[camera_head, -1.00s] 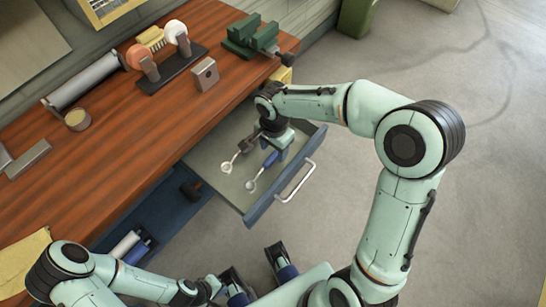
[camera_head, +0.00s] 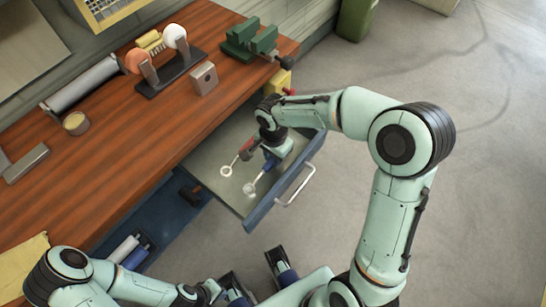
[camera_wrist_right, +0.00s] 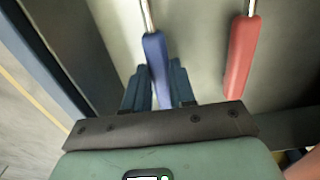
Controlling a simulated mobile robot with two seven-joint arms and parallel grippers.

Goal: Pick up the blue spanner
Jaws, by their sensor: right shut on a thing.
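The blue spanner (camera_head: 262,175) is in the open drawer (camera_head: 217,184), its pale ring end toward the front left corner. My right gripper (camera_head: 271,158) reaches down into the drawer over its handle. In the right wrist view the blue handle (camera_wrist_right: 157,66) runs between the fingers, and the gripper (camera_wrist_right: 160,88) is shut on it. I cannot tell whether the spanner is clear of the drawer floor. A red-handled spanner (camera_head: 245,153) lies beside it, and its handle (camera_wrist_right: 241,55) is right of the fingers. My left gripper (camera_head: 210,290) is low in the head view, its jaws unclear.
The wooden workbench (camera_head: 110,165) stands over the drawer, with a green vise (camera_head: 250,42), a grey block (camera_head: 204,77) and a grinder (camera_head: 165,62). The drawer's metal handle (camera_head: 297,188) sticks out over open floor. A lower blue drawer (camera_head: 165,222) holds tools.

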